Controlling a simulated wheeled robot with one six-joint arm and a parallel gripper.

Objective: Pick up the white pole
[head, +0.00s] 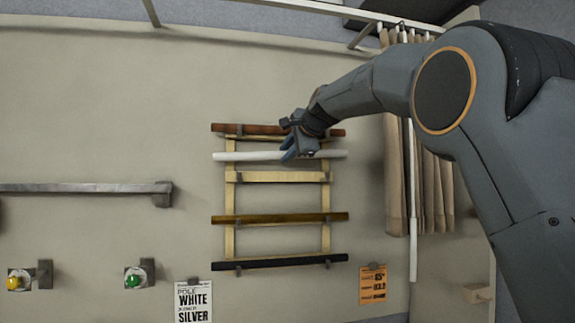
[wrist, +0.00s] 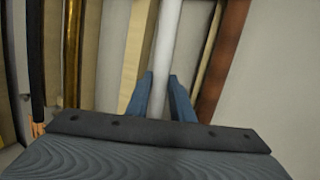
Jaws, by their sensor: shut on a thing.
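The white pole (head: 248,156) lies level across the wooden rack (head: 229,195), below the brown-red pole in the head view. My gripper (head: 299,152) is shut on the white pole right of its middle. In the wrist view the white pole (wrist: 167,45) runs between the two blue fingers of my gripper (wrist: 170,90). The pole still appears in line with the rack; I cannot tell whether it touches its supports.
A brown-red pole (head: 240,128) is just above; a golden pole (head: 280,218) and a black pole (head: 290,261) are lower on the rack. A grey bar (head: 85,188) is at left. Beige curtains (head: 435,180) hang at right. A white sign (head: 193,301) is below.

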